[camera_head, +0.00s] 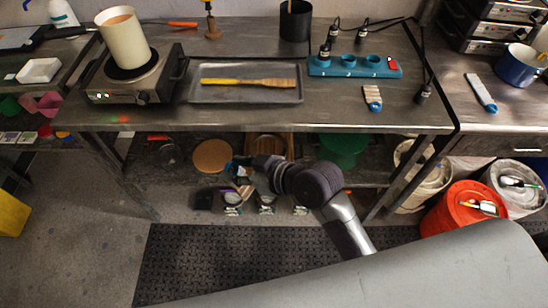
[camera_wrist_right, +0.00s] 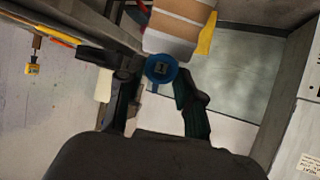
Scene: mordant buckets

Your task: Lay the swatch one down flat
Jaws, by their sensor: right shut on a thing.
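My right gripper (camera_wrist_right: 158,74) is shut on a swatch (camera_wrist_right: 180,22), gripping it at its round blue end (camera_wrist_right: 161,68), which bears a small dark square mark. The swatch has tan, brown and pale bands and runs up out of the right wrist view. In the head view my right gripper (camera_head: 240,168) is in front of the bench's front edge, and the held swatch cannot be made out clearly there. Another banded swatch with a blue end (camera_head: 372,98) lies on the bench. A paler strip with a blue end (camera_head: 481,93) lies on the right-hand counter. My left gripper is not in view.
The bench (camera_head: 330,115) has clear room along its front. On it are a metal tray (camera_head: 200,92) with a yellow-handled brush (camera_head: 245,83), a hot plate (camera_head: 110,94) with a cream beaker (camera_head: 122,40), and a blue rack (camera_head: 350,72). An orange bucket (camera_head: 450,215) stands below right.

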